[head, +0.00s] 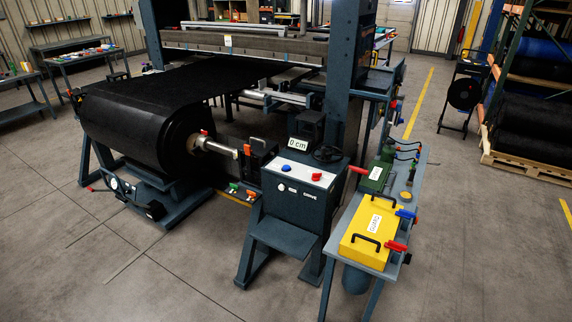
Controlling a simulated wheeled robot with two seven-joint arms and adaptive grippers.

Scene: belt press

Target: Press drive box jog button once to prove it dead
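The drive box (283,207) is a dark blue-grey cabinet on a stand in the middle of the head view, with a small label on its front that seems to read "DRIVE". Its sloped light panel carries a blue button (286,168) at the left and a red button (316,177) at the right. A small white round fitting (281,187) is on its front face. I cannot read which control is the jog button. Neither of my grippers is in view, and nothing touches the panel.
A black belt roll (130,125) feeds the press at the left. A "0 cm" display (298,144) stands behind the drive box. A side table at the right holds a yellow guard (369,228) and a green unit (376,178). Floor in front is clear.

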